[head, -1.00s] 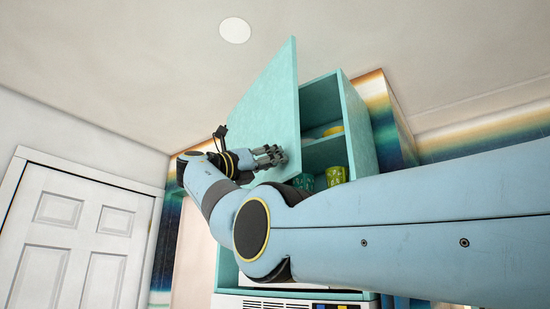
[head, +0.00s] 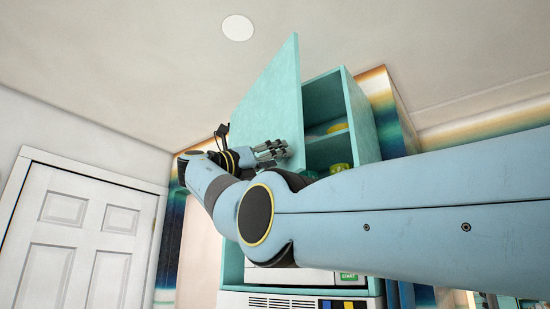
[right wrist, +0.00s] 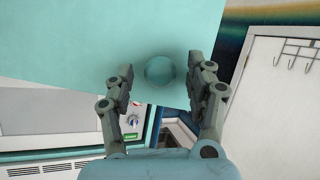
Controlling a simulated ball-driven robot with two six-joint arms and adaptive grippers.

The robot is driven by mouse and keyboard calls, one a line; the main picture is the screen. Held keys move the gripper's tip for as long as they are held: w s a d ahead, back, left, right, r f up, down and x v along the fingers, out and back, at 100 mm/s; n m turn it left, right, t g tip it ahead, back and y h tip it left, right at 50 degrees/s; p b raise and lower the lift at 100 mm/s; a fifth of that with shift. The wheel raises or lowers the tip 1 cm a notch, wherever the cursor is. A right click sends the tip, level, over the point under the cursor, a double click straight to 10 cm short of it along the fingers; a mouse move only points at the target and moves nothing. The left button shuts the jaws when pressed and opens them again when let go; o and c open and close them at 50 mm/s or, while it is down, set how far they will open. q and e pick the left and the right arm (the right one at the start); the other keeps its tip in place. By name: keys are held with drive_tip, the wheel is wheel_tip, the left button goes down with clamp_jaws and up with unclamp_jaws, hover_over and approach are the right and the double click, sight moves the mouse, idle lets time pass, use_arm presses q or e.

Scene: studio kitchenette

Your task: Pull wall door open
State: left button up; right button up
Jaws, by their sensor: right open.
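The teal wall door (head: 268,100) stands partly open on the wall cabinet (head: 362,115). The cabinet's inside shows to the right of the door's free edge. My right gripper (head: 272,152) is in front of the door's lower part, near that edge. In the right wrist view, a round teal knob (right wrist: 160,71) is on the door face. The open fingers of my right gripper (right wrist: 164,80) are on either side of the knob, with gaps between, so they do not grip it. My left gripper is not in view.
A yellow dish (head: 337,128) sits on the cabinet's shelf, and a green item (head: 340,167) shows below it. A microwave (head: 310,274) is under the cabinet. A white panelled door (head: 80,240) stands at the left. My right arm hides much of the cabinet's lower part.

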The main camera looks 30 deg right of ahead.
drive_tip(key=v, duration=1.2)
